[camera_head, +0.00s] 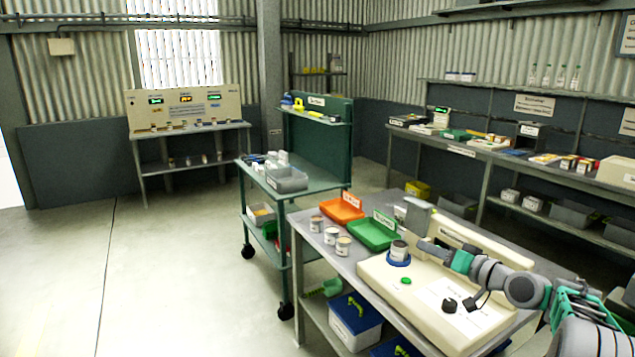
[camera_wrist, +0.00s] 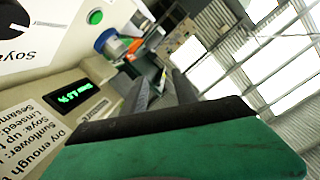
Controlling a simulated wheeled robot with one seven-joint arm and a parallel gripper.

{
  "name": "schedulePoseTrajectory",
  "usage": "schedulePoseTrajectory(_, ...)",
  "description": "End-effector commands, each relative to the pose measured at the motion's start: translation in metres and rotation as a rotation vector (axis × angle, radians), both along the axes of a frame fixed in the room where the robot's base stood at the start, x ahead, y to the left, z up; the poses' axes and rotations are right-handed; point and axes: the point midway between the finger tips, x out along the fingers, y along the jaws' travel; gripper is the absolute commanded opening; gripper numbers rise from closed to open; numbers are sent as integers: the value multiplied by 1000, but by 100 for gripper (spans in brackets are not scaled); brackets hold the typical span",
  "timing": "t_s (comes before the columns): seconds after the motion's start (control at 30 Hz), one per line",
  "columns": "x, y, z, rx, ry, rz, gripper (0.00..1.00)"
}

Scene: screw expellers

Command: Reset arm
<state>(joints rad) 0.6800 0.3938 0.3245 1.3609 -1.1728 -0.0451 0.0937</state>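My arm reaches in from the lower right in the head view. My gripper (camera_head: 428,246) hangs over the cream moisture meter (camera_head: 405,303), just right of a grey-lidded can (camera_head: 399,250) standing in a blue ring. In the wrist view my gripper's fingers (camera_wrist: 163,90) point away from the green gripper body, with a gap between them and nothing seen held. The meter's lit green display (camera_wrist: 76,98), black knob (camera_wrist: 12,18) and green button (camera_wrist: 95,16) show at left. Whether the fingers touch the can cannot be told.
An orange tray (camera_head: 342,211), a green tray (camera_head: 373,235) and several small cans (camera_head: 330,235) stand on the near bench. A green cart (camera_head: 300,180) stands behind it. A cluttered shelf bench (camera_head: 470,150) lines the right wall. The floor (camera_head: 170,270) at left is clear.

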Motion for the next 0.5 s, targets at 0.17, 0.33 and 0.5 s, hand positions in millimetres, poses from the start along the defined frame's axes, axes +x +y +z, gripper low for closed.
schedulePoseTrajectory(0.17, -9, 40, 4, -102, 96, 15, 34)
schedulePoseTrajectory(0.33, -37, 85, 1, -240, 242, 23, 34)
schedulePoseTrajectory(0.5, -108, 131, -7, -422, 449, 27, 34)
